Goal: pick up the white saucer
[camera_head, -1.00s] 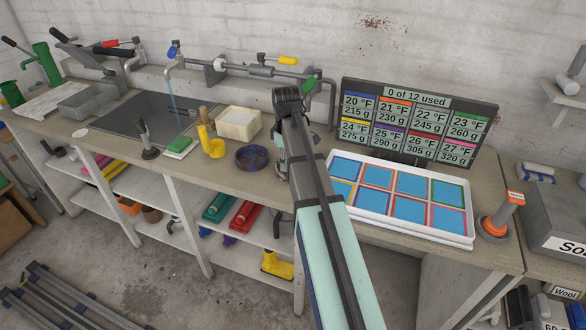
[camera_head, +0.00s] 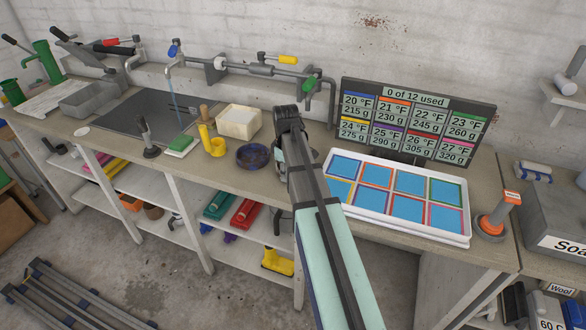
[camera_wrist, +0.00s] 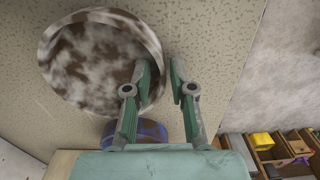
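The white saucer (camera_wrist: 88,62), round and heavily mottled with brown stains, lies on the speckled worktop at the upper left of the wrist view. My gripper (camera_wrist: 160,72) is open. Its left finger overlaps the saucer's right rim, and its right finger is just outside that rim, over bare worktop. I cannot tell whether either finger touches the saucer. In the head view my arm stands over the middle of the bench and hides the saucer and the fingertips.
A dark blue bowl (camera_head: 252,156) is close by; it also shows behind my left finger in the wrist view (camera_wrist: 152,130). A yellow holder (camera_head: 214,146) and whitish tub (camera_head: 239,122) stand left. A white tray (camera_head: 392,224) with coloured squares and a sign board (camera_head: 416,122) are right.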

